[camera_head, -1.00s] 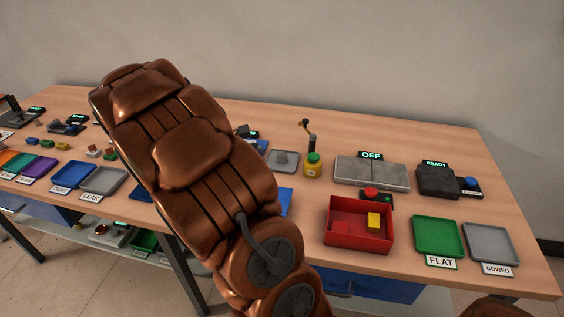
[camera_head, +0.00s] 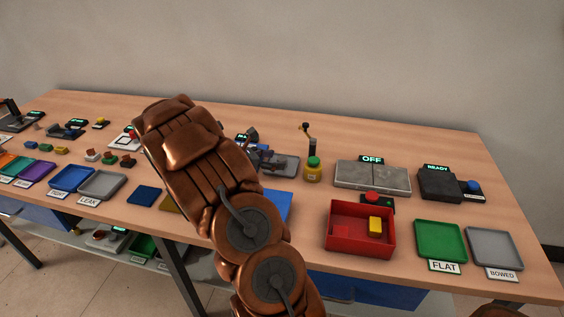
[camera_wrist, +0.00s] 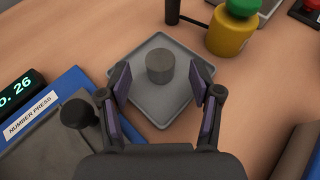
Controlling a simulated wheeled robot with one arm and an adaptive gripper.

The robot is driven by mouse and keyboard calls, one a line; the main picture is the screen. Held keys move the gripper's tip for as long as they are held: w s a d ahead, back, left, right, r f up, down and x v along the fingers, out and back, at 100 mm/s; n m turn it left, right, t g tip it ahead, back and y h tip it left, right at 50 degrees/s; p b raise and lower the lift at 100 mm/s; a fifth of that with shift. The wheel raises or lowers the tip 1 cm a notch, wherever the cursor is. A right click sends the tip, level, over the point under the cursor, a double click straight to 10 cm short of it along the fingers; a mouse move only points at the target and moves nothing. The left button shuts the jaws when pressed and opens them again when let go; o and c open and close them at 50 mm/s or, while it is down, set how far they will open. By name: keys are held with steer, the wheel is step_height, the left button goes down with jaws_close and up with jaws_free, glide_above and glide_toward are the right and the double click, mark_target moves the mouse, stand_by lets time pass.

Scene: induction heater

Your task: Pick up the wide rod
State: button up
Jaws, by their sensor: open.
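A short, wide grey rod (camera_wrist: 160,66) stands upright on a grey square tray (camera_wrist: 158,104) in the wrist view. My gripper (camera_wrist: 160,84) is open, with one purple-padded finger to each side of the tray's middle. The rod lies between and slightly beyond the fingertips, apart from both pads. In the head view my gripper (camera_head: 262,158) shows only partly at the end of my brown arm, by the grey tray (camera_head: 289,163). The rod is hidden there.
A yellow bottle with a green cap (camera_wrist: 231,28) stands just beyond the tray on the right. A blue number press (camera_wrist: 55,112) with a black knob is close on the left.

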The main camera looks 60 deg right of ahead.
mark_target(278, 160)
steer(key=shift+x, duration=1.9)
steer(key=shift+f, duration=0.1)
steer(key=shift+a, duration=0.1)
jaws_close()
